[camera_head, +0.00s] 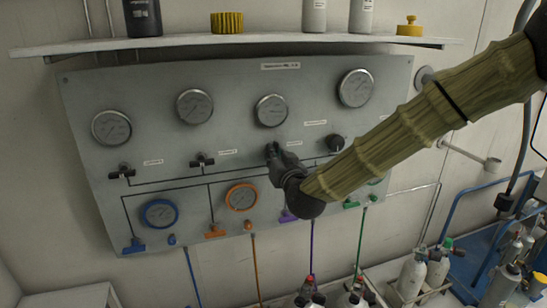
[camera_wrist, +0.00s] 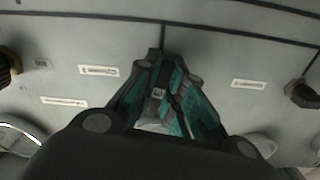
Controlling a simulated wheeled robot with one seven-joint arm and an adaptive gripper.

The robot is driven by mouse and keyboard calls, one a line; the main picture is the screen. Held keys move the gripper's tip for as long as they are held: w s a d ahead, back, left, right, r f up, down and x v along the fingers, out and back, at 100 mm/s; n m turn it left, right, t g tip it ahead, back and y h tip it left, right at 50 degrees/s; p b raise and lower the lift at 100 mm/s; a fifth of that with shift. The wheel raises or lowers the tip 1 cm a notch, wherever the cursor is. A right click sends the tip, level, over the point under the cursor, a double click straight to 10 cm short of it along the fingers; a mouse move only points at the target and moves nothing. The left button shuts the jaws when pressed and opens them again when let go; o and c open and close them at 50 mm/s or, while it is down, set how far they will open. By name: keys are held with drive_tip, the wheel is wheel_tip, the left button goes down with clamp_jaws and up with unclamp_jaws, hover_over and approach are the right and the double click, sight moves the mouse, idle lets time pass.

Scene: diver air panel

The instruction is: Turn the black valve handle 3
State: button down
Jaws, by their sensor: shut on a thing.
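The grey panel (camera_head: 230,140) carries a row of black valve handles below the top gauges. My gripper (camera_head: 274,153) is at the third handle from the left, under the third top gauge (camera_head: 271,110). In the wrist view my gripper (camera_wrist: 167,88) has its green-padded fingers close together on the panel where a black line ends. It is shut on the third handle, which the fingers hide almost wholly. The first handle (camera_head: 121,172) and second handle (camera_head: 202,160) are free at the left. The fourth (camera_head: 335,143) is at the right, near my arm.
A white shelf (camera_head: 180,43) with bottles runs above the panel. Blue (camera_head: 160,213) and orange (camera_head: 241,197) gauges sit lower on the panel, with coloured hoses below. Cylinders (camera_head: 411,275) and a blue rail (camera_head: 470,195) stand at the lower right.

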drive_tip(key=m+b, duration=0.1)
drive_tip(key=b, duration=0.1)
drive_tip(key=m+b, duration=0.2)
drive_tip(key=b, duration=0.1)
drive_tip(key=shift+f, duration=0.3)
drive_tip(key=m+b, duration=0.5)
drive_tip(key=b, duration=0.1)
drive_tip(key=shift+a+r+m, duration=0.15)
drive_tip(key=shift+m, duration=0.25)
drive_tip(key=m+b, duration=0.4)
drive_tip(key=shift+r+b, duration=0.15)
drive_tip(key=shift+b, duration=0.25)
drive_tip(key=shift+r+m+b, duration=0.2)
drive_tip(key=shift+m+b, duration=0.9)
drive_tip(key=shift+m, duration=0.3)
drive_tip(key=shift+r, duration=0.1)
drive_tip(key=c, duration=1.5)
unclamp_jaws()
drive_tip(key=shift+s, duration=0.1)
